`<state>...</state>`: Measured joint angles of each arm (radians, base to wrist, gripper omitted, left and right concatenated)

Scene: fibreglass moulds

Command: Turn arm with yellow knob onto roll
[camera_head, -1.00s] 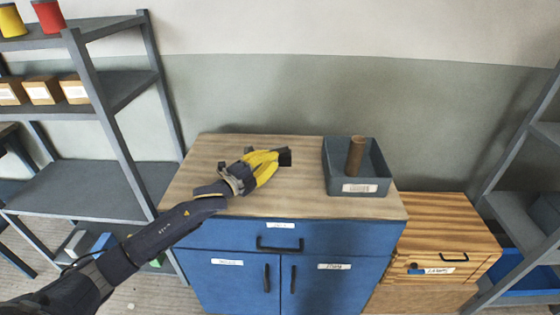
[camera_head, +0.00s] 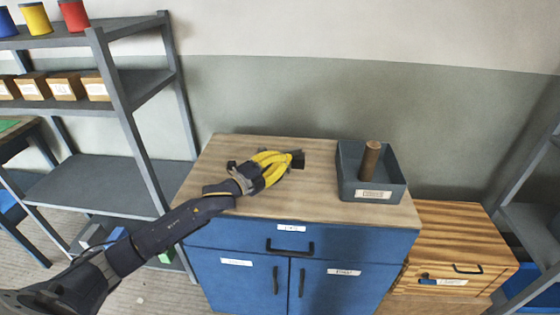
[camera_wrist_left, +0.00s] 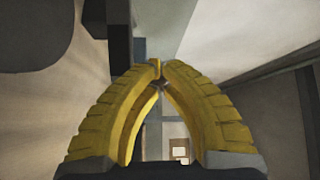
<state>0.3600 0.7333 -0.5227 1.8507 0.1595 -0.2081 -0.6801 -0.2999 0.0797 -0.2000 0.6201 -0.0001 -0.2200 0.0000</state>
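A brown roll (camera_head: 369,162) stands upright in a grey open bin (camera_head: 374,195) on the wooden cabinet top. A small dark block-like part (camera_head: 300,160) stands on the top left of the bin, by the tips of my left gripper (camera_head: 291,158). In the left wrist view the yellow fingers (camera_wrist_left: 158,70) come together at their tips, beside a dark upright bar (camera_wrist_left: 121,45). A small yellow piece shows at the tips. I cannot tell whether it is the knob or part of a finger. My right gripper is not in view.
The blue cabinet (camera_head: 291,252) has a drawer and doors below its wooden top. A grey shelf (camera_head: 105,186) stands on the left, with boxes and coloured cans above. A low wooden drawer unit (camera_head: 440,245) stands on the right. The top is bare between gripper and bin.

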